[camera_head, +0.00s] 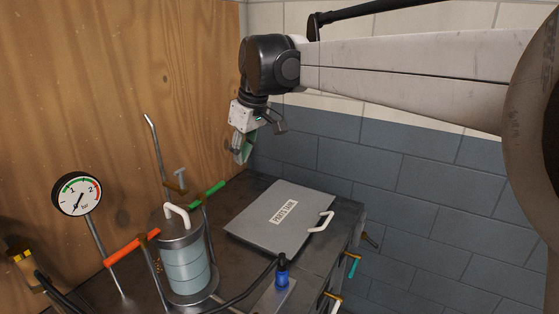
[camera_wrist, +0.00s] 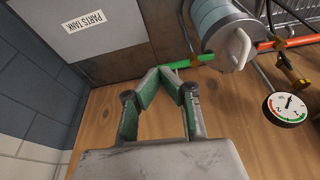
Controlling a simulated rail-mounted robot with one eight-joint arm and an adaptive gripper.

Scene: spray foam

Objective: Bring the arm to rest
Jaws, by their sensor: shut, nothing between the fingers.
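My gripper (camera_head: 242,157) hangs from the end of my arm, above the back of the workbench near the wooden panel. In the wrist view its green-edged fingers (camera_wrist: 168,76) meet at the tips with nothing between them. The gripper is apart from the bench in the head view. My arm reaches in from the right, in front of the brick wall. Part of the gripper's far side is hidden in the head view.
A grey lid labelled PARTS TANK (camera_head: 260,222) lies closed on the bench. A glass cylinder (camera_head: 185,265) with a white handle, a pressure gauge (camera_head: 77,195), a green-handled lever (camera_head: 208,194) and an orange-handled one (camera_head: 130,248) stand left. A wooden panel (camera_head: 90,80) rises behind.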

